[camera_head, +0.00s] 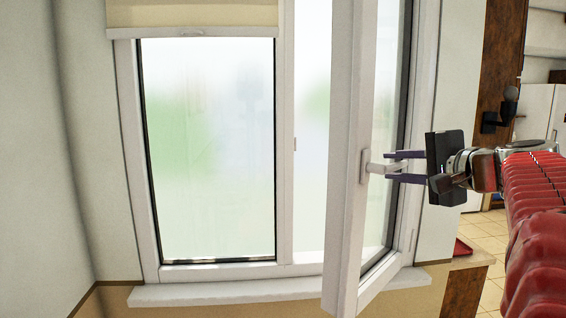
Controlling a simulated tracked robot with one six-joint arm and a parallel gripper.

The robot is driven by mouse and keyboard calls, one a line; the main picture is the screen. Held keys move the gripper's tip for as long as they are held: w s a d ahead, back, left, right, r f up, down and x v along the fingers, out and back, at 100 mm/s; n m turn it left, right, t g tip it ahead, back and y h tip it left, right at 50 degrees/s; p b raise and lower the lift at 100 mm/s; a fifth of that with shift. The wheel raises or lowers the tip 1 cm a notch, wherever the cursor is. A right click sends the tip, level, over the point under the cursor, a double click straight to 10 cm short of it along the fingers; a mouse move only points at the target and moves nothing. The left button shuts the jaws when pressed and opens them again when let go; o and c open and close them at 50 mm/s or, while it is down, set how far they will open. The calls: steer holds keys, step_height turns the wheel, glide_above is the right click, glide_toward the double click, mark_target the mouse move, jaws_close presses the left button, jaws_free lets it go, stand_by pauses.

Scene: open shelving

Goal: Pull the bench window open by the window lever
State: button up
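The window has a fixed left pane (208,150) and a hinged right sash (346,215). The sash stands swung out into the room, open at a wide angle, with its hinge side at the right.
A white sill (230,293) runs below the window. A rolled cream blind (193,14) hangs over the left pane. At the right are a brown wooden post (493,70), a black wall fixture (500,112), a wooden counter (466,285) and tiled floor.

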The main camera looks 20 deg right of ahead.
jaws_close()
stand_by(0.3)
